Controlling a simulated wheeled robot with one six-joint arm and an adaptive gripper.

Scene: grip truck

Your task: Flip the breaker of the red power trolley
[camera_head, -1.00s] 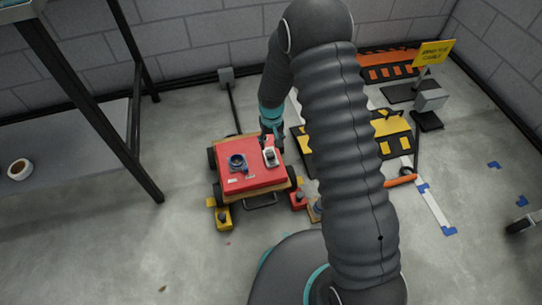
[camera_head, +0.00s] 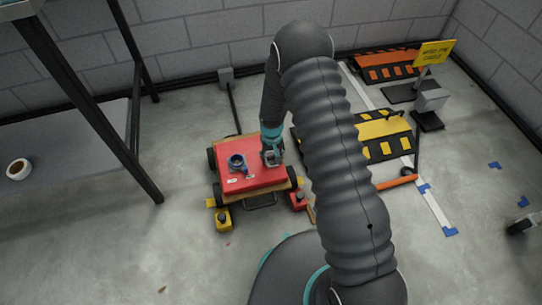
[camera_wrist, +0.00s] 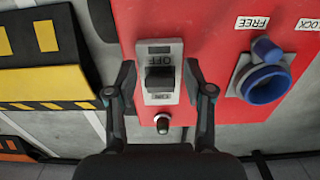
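The red power trolley (camera_head: 250,183) stands on the floor left of my arm. In the wrist view its red top (camera_wrist: 210,30) carries a grey breaker (camera_wrist: 160,72) with a black rocker and an OFF label at its upper end. My gripper (camera_wrist: 160,95) is open, with one finger on each side of the breaker plate; I cannot tell whether they touch it. In the head view my gripper (camera_head: 271,155) is over the trolley's right part and hides most of the breaker.
A blue round socket (camera_wrist: 264,80) sits beside the breaker, near FREE and LOCK labels. A small knob (camera_wrist: 162,123) is below the breaker. Yellow-black ramps (camera_head: 385,135) lie to the right.

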